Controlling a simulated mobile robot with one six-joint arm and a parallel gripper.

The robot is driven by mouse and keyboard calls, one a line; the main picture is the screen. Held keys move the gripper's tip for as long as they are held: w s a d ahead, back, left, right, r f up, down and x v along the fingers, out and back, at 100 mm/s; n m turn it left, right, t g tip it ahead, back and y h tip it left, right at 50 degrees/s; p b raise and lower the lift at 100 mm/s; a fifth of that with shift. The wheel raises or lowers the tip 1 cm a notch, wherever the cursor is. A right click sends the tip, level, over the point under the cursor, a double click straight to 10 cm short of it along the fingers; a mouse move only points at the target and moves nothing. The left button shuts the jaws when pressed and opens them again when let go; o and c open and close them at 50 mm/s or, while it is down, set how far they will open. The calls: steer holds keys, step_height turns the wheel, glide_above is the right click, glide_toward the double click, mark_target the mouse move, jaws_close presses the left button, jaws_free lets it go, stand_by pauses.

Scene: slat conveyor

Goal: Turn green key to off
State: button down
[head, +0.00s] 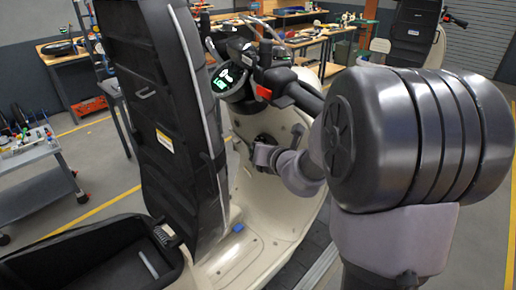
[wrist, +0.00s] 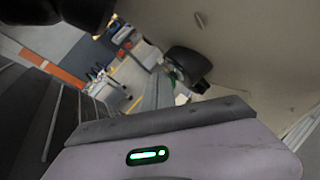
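A cream scooter (head: 283,205) stands in front of me, its black seat (head: 160,120) tipped upright. Its round display (head: 222,83) is lit green. My gripper (head: 263,156) reaches in from the right, close to the cream inner panel below the handlebar. The wrist view shows a black round part (wrist: 188,64) sticking out of the cream panel just beyond my gripper's body. A small green patch (wrist: 181,99) shows below it; I cannot tell if this is the green key. The key is not clearly seen in the head view. My fingertips are too hidden to tell open from shut.
The handlebar with a red switch (head: 264,92) is above my gripper. An open black compartment (head: 95,255) is at lower left. A grey cart (head: 35,165) stands at left, wooden benches behind. A small blue thing (head: 238,227) lies on the footboard.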

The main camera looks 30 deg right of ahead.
steer(key=shift+s+a+f, duration=0.15)
steer(key=shift+s+f, duration=0.1)
steer(key=shift+f, duration=0.3)
steer(key=r+p+v, duration=0.1)
steer(key=p+v, duration=0.2)
steer(key=v, duration=0.5)
steer(key=shift+w+r+p, duration=0.2)
steer(key=shift+w+p, duration=0.05)
steer(key=shift+p, duration=0.05)
